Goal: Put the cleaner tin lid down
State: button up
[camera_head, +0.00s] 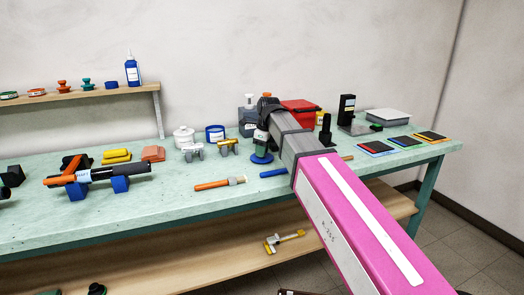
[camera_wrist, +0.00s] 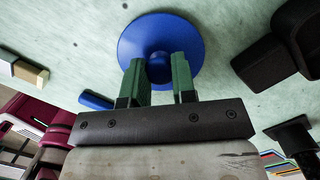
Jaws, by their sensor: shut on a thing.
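The cleaner tin lid is a round blue disc with a central knob; it shows in the wrist view (camera_wrist: 140,28) and in the head view (camera_head: 262,160). My gripper (camera_wrist: 160,72) is shut on the lid's knob, its green fingers on either side. In the head view my gripper (camera_head: 262,146) points down over the middle of the bench (camera_head: 120,215), with the lid below the fingers. The lid lies roughly flat, at or just above the bench top; I cannot tell whether it touches. A blue tin with a white label (camera_head: 215,138) stands behind and to the left.
A white lidded jar (camera_head: 184,138) and small clamps (camera_head: 228,147) stand left of the lid. An orange-handled brush (camera_head: 218,184) lies in front. A blue-handled tool (camera_head: 273,173) lies close by. A red box (camera_head: 301,108) and black stand (camera_head: 325,132) are to the right.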

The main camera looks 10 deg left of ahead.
aim_at(266, 157)
jog(key=o, duration=0.9)
jog(key=shift+c, duration=0.2)
notch_tip(266, 157, up, 12)
jog(key=d, duration=0.1)
jog(key=shift+s+d, duration=0.15)
jog(key=shift+d, duration=0.2)
